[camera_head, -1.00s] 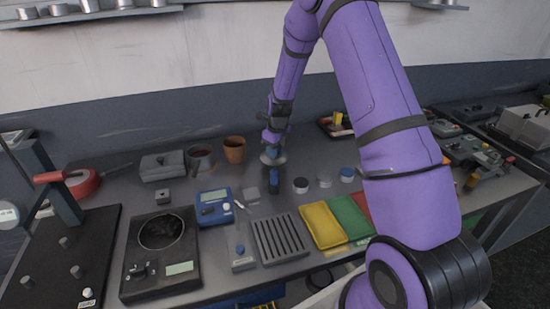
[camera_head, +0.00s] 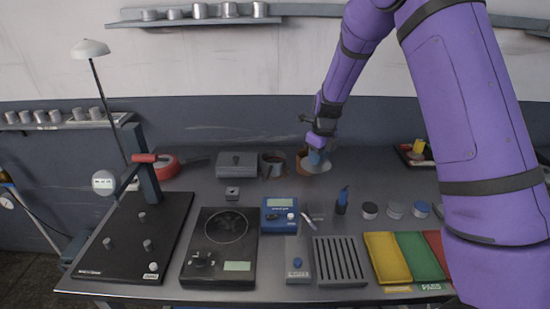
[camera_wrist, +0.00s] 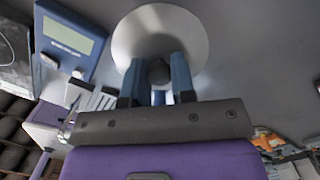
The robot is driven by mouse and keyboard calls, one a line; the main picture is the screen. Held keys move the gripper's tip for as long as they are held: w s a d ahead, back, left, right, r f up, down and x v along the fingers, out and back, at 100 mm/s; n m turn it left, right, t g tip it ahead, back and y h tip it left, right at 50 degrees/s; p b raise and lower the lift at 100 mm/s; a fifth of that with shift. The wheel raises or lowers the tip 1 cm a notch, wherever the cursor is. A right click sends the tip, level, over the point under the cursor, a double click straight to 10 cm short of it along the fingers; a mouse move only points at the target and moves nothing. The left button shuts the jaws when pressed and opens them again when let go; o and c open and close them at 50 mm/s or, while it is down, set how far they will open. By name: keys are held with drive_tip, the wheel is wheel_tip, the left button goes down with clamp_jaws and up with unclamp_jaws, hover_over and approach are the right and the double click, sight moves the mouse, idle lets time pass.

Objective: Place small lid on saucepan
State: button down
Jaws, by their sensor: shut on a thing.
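My gripper (camera_head: 317,155) is shut on the knob of the small lid (camera_head: 316,166), a round pale metal disc. The lid hangs from the fingers near the back of the bench. The wrist view shows the lid (camera_wrist: 160,30) broad and round, with its dark knob between my blue fingers (camera_wrist: 158,80). A small dark pot with a brownish rim (camera_head: 272,166) stands just left of the gripper. A red pan (camera_head: 163,167) with a dark handle lies further left. I cannot tell for sure which one is the saucepan. A brown pot (camera_head: 302,163) is mostly hidden behind my gripper and the lid.
A grey box (camera_head: 237,164) stands between the red pan and the dark pot. A dark blue bottle (camera_head: 342,203), several small round tins and a blue meter (camera_head: 280,216) stand in front. Yellow and green trays (camera_head: 387,258) lie at front right.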

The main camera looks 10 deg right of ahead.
drive_tip(key=s+a+r+n, duration=0.1)
drive_tip(key=s+a+n, duration=0.1)
drive_tip(key=a, duration=0.8)
drive_tip(key=shift+w+a+f, duration=0.2)
drive_tip(key=shift+w+f, duration=0.65)
drive_tip(key=shift+w, duration=1.75)
drive_tip(key=shift+w+a+f, duration=0.2)
drive_tip(key=shift+w+f, duration=0.6)
drive_tip(key=shift+w, duration=1.75)
drive_tip(key=shift+w+a+f, duration=0.2)
drive_tip(key=shift+w+f, duration=0.65)
drive_tip(key=shift+w, duration=1.75)
drive_tip(key=c, duration=1)
unclamp_jaws()
drive_tip(key=shift+f, duration=0.15)
drive_tip(key=shift+o, duration=0.2)
